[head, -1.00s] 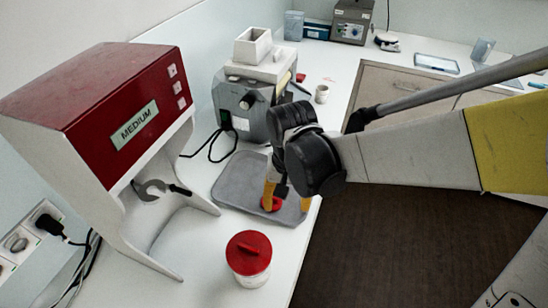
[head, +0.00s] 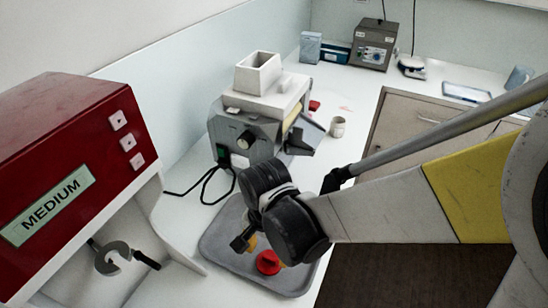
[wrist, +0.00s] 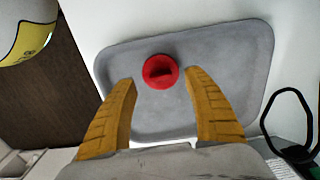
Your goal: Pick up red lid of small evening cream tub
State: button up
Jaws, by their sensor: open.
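A round red lid (head: 268,262) with a raised grip lies on a grey tray (head: 222,240) on the white worktop. The lid also shows in the wrist view (wrist: 160,71), on bare tray surface (wrist: 230,60) near its upper middle. My gripper (wrist: 159,77) is open and empty. Its two orange fingers point toward the lid, one on the left and one on the right, and appear apart from it. In the head view the fingers are mostly hidden behind my wrist. No cream tub is in view now.
A red and white machine marked MEDIUM (head: 60,180) stands at the left. A grey mill (head: 250,125) with a black cable stands behind the tray. A small white cup (head: 338,127) is beyond it. The tray around the lid looks clear.

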aim_at(269, 258)
jog(key=f, duration=0.1)
jog(key=f+b, duration=0.1)
jog(key=f, duration=0.1)
jog(key=f+b, duration=0.1)
jog(key=shift+w+d+f, duration=0.15)
jog(key=shift+w+f, duration=0.2)
jog(key=shift+f, duration=0.05)
jog(key=c, duration=0.9)
jog(key=shift+r, duration=0.15)
jog(key=shift+c, duration=0.2)
